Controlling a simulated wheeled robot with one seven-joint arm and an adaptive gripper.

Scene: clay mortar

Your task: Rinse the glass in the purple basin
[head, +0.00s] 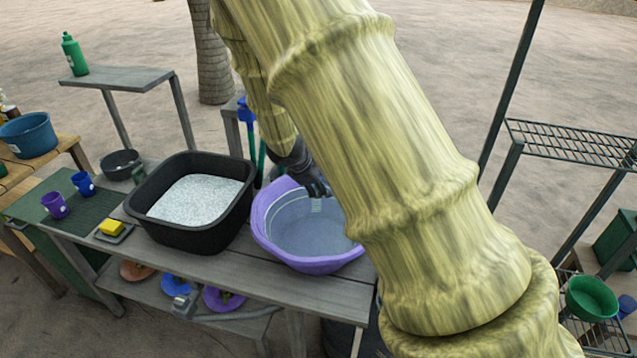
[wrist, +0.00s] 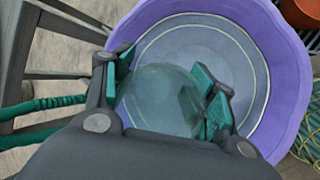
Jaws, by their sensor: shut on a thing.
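The purple basin (head: 312,263) stands on the grey bench and holds clear, greyish water. It also fills much of the wrist view (wrist: 262,25). My gripper (head: 318,188) is over the basin's back part in the head view, and my arm hides the basin's right side. In the wrist view my gripper (wrist: 165,98) has its teal-padded fingers on either side of a see-through glass (wrist: 158,92). The glass is faint against the basin. I cannot tell whether its lower end touches the water.
A black tub (head: 190,238) of white foam stands left of the basin. A yellow sponge (head: 111,227) lies on a small tray farther left. Purple (head: 55,205) and blue (head: 83,183) cups stand on a green mat. A wire rack (head: 575,143) is at right.

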